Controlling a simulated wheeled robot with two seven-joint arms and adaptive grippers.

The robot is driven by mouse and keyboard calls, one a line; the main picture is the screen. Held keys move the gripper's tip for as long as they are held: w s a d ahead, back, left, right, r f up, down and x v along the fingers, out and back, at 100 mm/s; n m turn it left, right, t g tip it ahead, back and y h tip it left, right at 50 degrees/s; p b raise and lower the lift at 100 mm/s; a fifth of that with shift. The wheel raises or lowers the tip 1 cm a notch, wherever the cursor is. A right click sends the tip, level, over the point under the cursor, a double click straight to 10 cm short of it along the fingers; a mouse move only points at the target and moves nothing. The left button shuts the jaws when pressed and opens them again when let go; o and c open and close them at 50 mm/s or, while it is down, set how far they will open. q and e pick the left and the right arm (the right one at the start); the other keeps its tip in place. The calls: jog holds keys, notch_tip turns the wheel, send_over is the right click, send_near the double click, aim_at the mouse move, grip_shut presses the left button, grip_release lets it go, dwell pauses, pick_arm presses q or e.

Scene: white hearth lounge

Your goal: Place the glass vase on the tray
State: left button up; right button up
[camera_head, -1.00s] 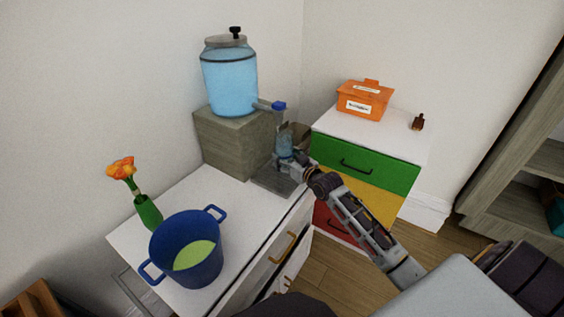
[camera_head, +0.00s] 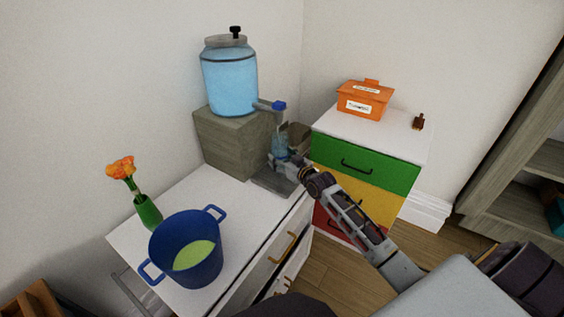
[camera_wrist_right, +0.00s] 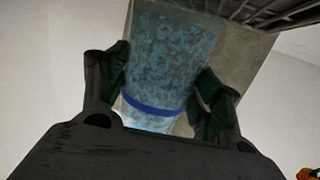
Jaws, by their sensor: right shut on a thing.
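The glass vase (camera_head: 280,146) is bluish and see-through, upright below the dispenser's spout. It fills the middle of the right wrist view (camera_wrist_right: 165,60), mottled blue with a dark blue band. My right gripper (camera_head: 281,161) is shut on it, with one finger on each side in the wrist view (camera_wrist_right: 162,88). The grey tray (camera_head: 268,183) lies on the white cabinet beside the wooden block, under the vase and gripper. Its slats show at the top of the wrist view (camera_wrist_right: 262,10). Whether the vase's base touches the tray is hidden. My left gripper is out of view.
A drink dispenser (camera_head: 229,80) stands on a wooden block (camera_head: 226,143), its blue-tapped spout (camera_head: 278,106) just above the vase. A blue pot (camera_head: 187,250) and a green flower vase (camera_head: 148,212) stand at the cabinet's near end. A coloured drawer unit (camera_head: 360,171) stands right.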

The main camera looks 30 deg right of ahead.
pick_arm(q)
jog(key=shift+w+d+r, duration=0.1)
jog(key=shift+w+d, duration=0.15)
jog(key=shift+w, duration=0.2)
pick_arm(e)
jog(key=shift+f, duration=0.75)
jog(key=shift+f, duration=0.1)
jog(key=o, duration=1.4)
jog(key=shift+s, duration=0.1)
